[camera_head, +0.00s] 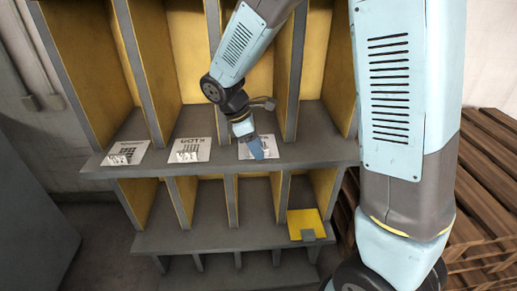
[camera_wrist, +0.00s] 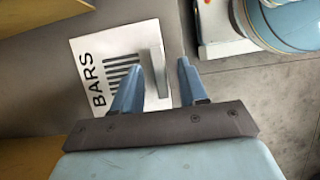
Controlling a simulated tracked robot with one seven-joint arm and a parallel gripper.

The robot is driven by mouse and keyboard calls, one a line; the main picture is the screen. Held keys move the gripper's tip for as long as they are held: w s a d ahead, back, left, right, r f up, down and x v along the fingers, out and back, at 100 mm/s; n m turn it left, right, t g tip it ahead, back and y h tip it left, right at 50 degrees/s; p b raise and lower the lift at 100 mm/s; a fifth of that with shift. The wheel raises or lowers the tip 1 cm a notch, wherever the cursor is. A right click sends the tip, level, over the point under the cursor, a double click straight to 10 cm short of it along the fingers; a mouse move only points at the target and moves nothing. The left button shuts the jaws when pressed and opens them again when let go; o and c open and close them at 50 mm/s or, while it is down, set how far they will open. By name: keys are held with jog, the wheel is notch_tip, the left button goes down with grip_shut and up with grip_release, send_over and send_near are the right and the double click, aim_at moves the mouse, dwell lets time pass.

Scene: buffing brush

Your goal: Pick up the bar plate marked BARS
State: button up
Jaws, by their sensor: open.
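The bar plate, a white square plate marked BARS with black stripes, lies on the shelf in the wrist view (camera_wrist: 108,48). A grey upright tab (camera_wrist: 157,68) stands near its outer edge. In the head view the plate (camera_head: 246,153) is the rightmost of the white plates, partly hidden by my gripper (camera_head: 257,150). In the wrist view my gripper (camera_wrist: 160,66) is open, its blue fingers over the plate's outer edge. The tab appears between the fingertips, closer to the left finger. I cannot tell whether they touch.
Two other white plates lie on the same shelf, one in the middle (camera_head: 190,150) and one at the left (camera_head: 127,152). Grey and yellow dividers separate the bays. A yellow plate (camera_head: 306,222) sits on the lower shelf. Wooden pallets (camera_head: 485,180) stand at the right.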

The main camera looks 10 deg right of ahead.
jog(key=shift+d+f, duration=0.1)
jog(key=shift+f, duration=0.1)
jog(key=shift+c, duration=0.3)
grip_shut()
